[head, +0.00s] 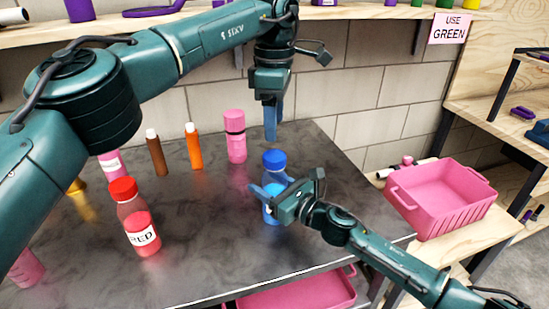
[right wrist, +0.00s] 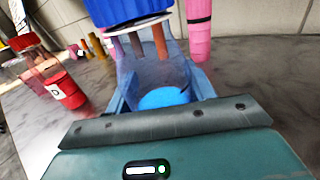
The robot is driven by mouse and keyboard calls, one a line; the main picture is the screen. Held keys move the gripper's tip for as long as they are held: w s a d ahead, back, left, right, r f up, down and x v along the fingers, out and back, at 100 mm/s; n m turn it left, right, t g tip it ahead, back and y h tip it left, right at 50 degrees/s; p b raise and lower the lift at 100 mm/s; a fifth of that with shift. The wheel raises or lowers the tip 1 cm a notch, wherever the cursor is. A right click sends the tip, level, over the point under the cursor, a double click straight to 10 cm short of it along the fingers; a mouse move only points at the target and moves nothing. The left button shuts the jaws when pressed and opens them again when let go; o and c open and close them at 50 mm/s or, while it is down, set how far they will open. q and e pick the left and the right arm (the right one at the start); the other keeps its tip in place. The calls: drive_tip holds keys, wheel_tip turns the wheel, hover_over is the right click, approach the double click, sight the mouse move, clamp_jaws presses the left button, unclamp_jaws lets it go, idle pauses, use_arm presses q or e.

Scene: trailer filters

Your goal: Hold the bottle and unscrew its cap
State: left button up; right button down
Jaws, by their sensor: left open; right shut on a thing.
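A clear bottle (head: 272,213) with blue contents and a blue cap (head: 274,159) stands upright on the dark table. My right gripper (head: 268,194) is shut around the bottle's body from the right, below the cap. In the right wrist view the bottle (right wrist: 158,85) sits between the fingers, with the blue cap (right wrist: 125,10) at the top edge. My left gripper (head: 271,122) is open and empty, pointing down above the cap with a gap between them. Part of the bottle is hidden behind the right gripper.
A red bottle (head: 138,225) stands at the left of the dark table (head: 215,240). A pink bottle (head: 235,137) and brown (head: 156,155) and orange (head: 193,148) tubes stand behind. A pink crate (head: 445,205) sits at the right, near a "USE GREEN" sign (head: 450,28).

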sight(275, 155)
use_arm(q)
drive_tip(key=m, duration=0.3)
drive_tip(key=shift+m, duration=0.3)
drive_tip(key=m, duration=1.3)
drive_tip(key=shift+f, duration=4.05)
